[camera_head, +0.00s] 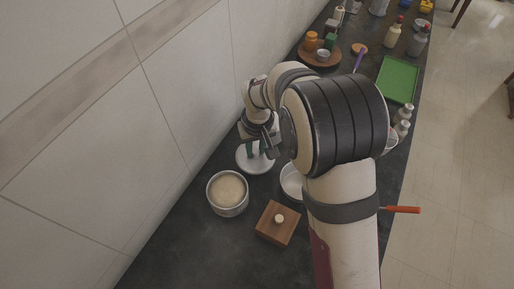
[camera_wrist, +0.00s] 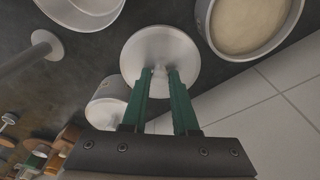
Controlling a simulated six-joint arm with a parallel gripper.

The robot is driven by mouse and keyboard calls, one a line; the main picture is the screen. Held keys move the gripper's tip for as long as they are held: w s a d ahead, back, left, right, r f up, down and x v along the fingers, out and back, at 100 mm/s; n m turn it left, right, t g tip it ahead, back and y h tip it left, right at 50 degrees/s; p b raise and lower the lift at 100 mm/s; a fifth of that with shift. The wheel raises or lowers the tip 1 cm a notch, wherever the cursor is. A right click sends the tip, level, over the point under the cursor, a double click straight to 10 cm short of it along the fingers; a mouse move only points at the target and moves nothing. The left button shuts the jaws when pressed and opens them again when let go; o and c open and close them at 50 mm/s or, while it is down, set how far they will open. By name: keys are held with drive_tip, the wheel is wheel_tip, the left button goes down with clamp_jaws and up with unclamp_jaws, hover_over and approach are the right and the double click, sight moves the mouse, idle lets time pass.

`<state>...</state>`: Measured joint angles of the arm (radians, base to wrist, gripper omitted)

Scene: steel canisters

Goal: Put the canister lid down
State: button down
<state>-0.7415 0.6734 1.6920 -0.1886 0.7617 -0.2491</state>
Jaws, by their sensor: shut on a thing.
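The canister lid (camera_head: 247,166) is a round pale steel disc with a knob, beside the wall in the head view. It also shows in the wrist view (camera_wrist: 160,45), flat side facing my camera. My gripper (camera_head: 257,149) is over its middle. In the wrist view the two green fingers of my gripper (camera_wrist: 158,76) are shut on the lid's knob. The open steel canister (camera_head: 228,208), holding a pale cream content, stands nearer the camera than the lid; its rim shows top right in the wrist view (camera_wrist: 205,28). I cannot tell whether the lid touches the counter.
A wooden block with a pale knob (camera_head: 270,232) stands right of the open canister. A white bowl-like vessel (camera_head: 290,184) is partly hidden by my arm. The tiled wall (camera_head: 150,110) bounds the dark counter (camera_head: 190,250). A green tray (camera_head: 397,80) and several bottles are farther back.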

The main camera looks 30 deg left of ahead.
sight(254, 157)
drive_tip(key=f, duration=0.4)
drive_tip(key=shift+a+f, duration=0.2)
drive_tip(key=shift+a, duration=0.1)
drive_tip(key=shift+s+f, duration=0.1)
drive_tip(key=c, duration=0.7)
unclamp_jaws()
wheel_tip(254, 157, up, 12)
drive_tip(key=s+d, duration=0.1)
drive_tip(key=s+d+r+m, duration=0.2)
drive_tip(key=d+r+m, duration=0.1)
drive_tip(key=d, duration=0.5)
drive_tip(key=s+d+r+m, duration=0.2)
drive_tip(key=d+r+m, duration=0.15)
drive_tip(key=d, duration=0.35)
drive_tip(key=s+d+m, duration=0.2)
drive_tip(key=s+d, duration=0.2)
drive_tip(key=s, duration=0.1)
drive_tip(key=s+d+m, duration=0.3)
drive_tip(key=s+d, duration=0.1)
drive_tip(key=s, duration=0.1)
drive_tip(key=s+d+m+g, duration=0.1)
drive_tip(key=s+d+m, duration=0.2)
drive_tip(key=s+d, duration=0.1)
drive_tip(key=shift+s+r+y, duration=0.25)
drive_tip(key=shift+s+y, duration=0.15)
drive_tip(key=shift+s, duration=0.35)
